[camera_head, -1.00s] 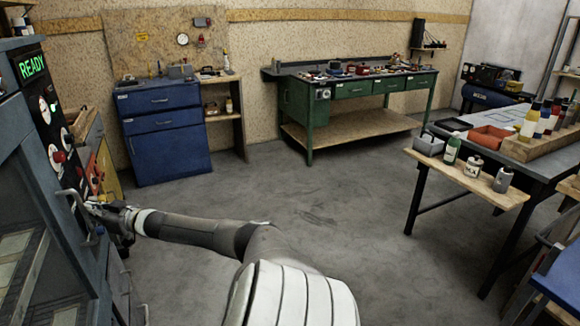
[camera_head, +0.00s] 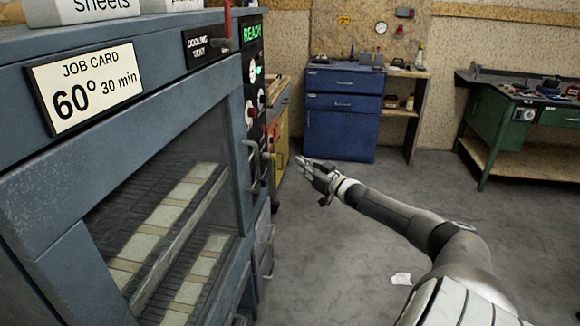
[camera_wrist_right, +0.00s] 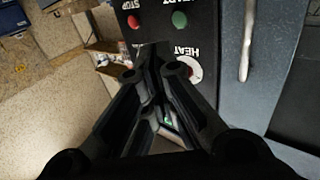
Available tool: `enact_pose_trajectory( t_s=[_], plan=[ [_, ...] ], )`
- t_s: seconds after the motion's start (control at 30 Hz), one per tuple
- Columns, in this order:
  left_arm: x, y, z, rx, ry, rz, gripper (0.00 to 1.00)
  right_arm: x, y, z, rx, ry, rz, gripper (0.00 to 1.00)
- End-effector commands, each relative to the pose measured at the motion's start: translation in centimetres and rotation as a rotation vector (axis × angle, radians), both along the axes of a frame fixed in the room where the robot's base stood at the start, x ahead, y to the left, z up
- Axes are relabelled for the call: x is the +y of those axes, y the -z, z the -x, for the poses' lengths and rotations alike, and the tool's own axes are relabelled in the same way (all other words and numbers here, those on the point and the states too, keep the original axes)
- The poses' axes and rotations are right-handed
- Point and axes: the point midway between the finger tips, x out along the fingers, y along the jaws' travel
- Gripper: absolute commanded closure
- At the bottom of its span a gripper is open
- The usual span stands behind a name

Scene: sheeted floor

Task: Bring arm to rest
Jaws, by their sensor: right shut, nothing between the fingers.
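My right arm reaches in from the lower right of the head view. Its gripper (camera_head: 312,168) is shut and empty, in the air just right of the grey oven's door handle (camera_head: 252,165), apart from it in that view. In the right wrist view the black fingers (camera_wrist_right: 165,75) come together in front of the oven's control panel, near the HEAT knob (camera_wrist_right: 188,68). The oven (camera_head: 130,165) has a closed glass door with sheets on racks behind it. My left gripper does not show.
A job card (camera_head: 85,88) reading 60° 30 min is on the oven's front. A green READY display (camera_head: 252,33) is lit. A blue drawer cabinet (camera_head: 342,115) and a green workbench (camera_head: 500,125) stand behind.

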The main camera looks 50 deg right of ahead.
Motion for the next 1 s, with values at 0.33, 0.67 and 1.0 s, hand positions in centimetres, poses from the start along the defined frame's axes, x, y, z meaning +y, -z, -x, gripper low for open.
enact_pose_trajectory(
  t_s=[0.33,0.67,1.0],
  plan=[
    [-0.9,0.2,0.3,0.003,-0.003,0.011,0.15,-1.1,-0.1,1.3,-0.001,0.000,-0.001,1.00],
    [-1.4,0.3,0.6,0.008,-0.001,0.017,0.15,-0.7,5.3,2.4,0.075,0.032,-0.004,1.00],
    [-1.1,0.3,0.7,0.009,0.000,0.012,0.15,5.0,28.3,10.6,0.460,0.120,0.011,1.00]
  ],
)
